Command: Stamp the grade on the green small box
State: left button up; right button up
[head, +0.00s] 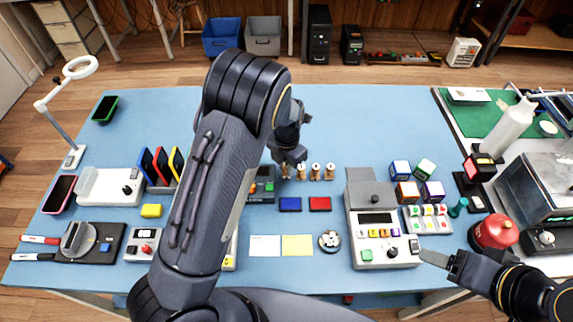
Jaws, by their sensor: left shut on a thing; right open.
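The green small box (425,168) sits at the back right of a cluster of small boxes, right of centre on the blue table. My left gripper (287,165) is shut at the left end of a row of wooden stamps, on a stamp (286,173) whose lower part shows beneath it. Whether this stamp touches the table is hard to tell. Other stamps (315,172) stand upright to its right. A blue ink pad (290,204) and a red ink pad (320,204) lie in front of the row. My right gripper (441,261) is open and empty at the front right.
Blue (400,169), orange (406,192) and purple (432,191) boxes surround the green one. A grey keypad machine (382,252) stands left of my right gripper, and a red round container (493,232) above it. My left arm hides part of the table. The table's back middle is clear.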

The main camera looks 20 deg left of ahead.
pick_arm(q)
jog(key=shift+f+b, duration=0.4)
jog(key=shift+f, duration=0.25)
jog(key=o, duration=0.9)
jog(key=shift+r, duration=0.1)
notch_tip(320, 180, up, 8)
jog(key=shift+f, duration=0.15)
jog(key=shift+s, duration=0.1)
